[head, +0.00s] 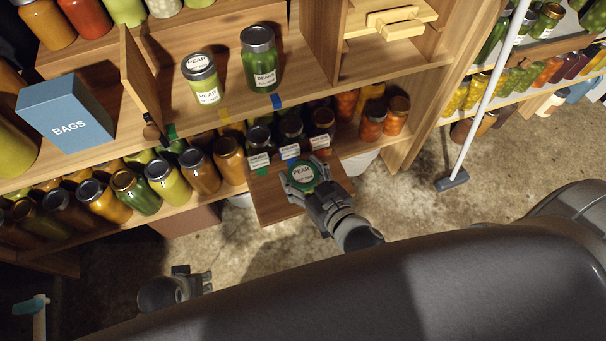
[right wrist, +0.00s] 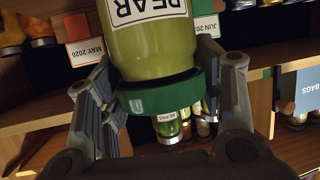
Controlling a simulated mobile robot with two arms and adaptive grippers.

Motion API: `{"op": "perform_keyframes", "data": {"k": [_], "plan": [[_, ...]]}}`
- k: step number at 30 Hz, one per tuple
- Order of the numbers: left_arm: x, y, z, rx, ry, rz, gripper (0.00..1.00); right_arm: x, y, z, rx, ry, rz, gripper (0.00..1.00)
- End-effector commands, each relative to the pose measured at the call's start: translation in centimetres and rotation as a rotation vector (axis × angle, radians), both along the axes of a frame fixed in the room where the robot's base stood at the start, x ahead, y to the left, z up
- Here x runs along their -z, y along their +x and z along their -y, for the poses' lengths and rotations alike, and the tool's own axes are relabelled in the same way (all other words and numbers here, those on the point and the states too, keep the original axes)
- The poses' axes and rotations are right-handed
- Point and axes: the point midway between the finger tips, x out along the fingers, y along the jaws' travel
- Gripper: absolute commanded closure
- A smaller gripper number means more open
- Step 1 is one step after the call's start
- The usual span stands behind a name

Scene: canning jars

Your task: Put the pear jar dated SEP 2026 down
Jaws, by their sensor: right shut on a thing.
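A pear jar with a green lid (head: 301,174) is in my right gripper (head: 300,182). In the right wrist view the jar (right wrist: 152,58) is pale green with a PEAR label, and the fingers (right wrist: 160,95) close on it from both sides around the lid. In the head view it is over a small wooden board (head: 275,205) at the lower shelf's front; I cannot tell whether it touches the board. Its date is too small to read. My left gripper (head: 194,282) is low at the left, away from the jars; its finger opening is unclear.
Another pear jar (head: 202,82) and a green jar labelled BEANS (head: 260,62) stand on the shelf above. Dark-lidded jars (head: 290,130) stand behind date tags just beyond the board. A blue BAGS box (head: 68,112) is at left. A white pole (head: 490,95) stands right.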

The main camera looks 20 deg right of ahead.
Motion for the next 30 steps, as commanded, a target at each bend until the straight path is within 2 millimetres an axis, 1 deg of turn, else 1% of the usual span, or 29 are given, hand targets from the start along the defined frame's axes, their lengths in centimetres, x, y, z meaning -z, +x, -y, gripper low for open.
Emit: {"op": "perform_keyframes", "data": {"k": [4, 9, 10, 15, 24, 28, 30], "plan": [[0.01, -0.03, -0.02, 0.0, 0.0, -0.001, 0.6, -0.19, 0.06, -0.03, -0.001, 0.001, 0.004, 0.78], [-0.29, 0.04, 0.01, 0.0, 0.0, 0.002, 0.6, 0.1, 0.05, -0.03, -0.001, 0.001, 0.003, 0.78], [-0.39, 0.04, 0.02, 0.0, 0.0, 0.002, 0.6, 0.24, -0.01, -0.01, 0.0, 0.0, 0.0, 0.39], [-0.37, -0.03, 0.03, 0.0, 0.0, -0.001, 0.6, 0.2, -0.01, 0.0, 0.0, 0.0, 0.0, 0.19], [-0.33, -0.04, 0.02, 0.0, 0.0, -0.001, 0.6, 0.18, -0.01, 0.0, 0.0, 0.0, 0.0, 0.19], [-0.47, 0.09, 0.05, 0.0, -0.001, 0.006, 0.6, -0.16, 0.0, 0.0, 0.0, -0.001, 0.001, 0.19], [-0.11, 0.02, 0.03, 0.0, -0.001, 0.005, 0.6, -0.22, -0.72, 0.14, 0.0, 0.0, -0.002, 0.19]]}}
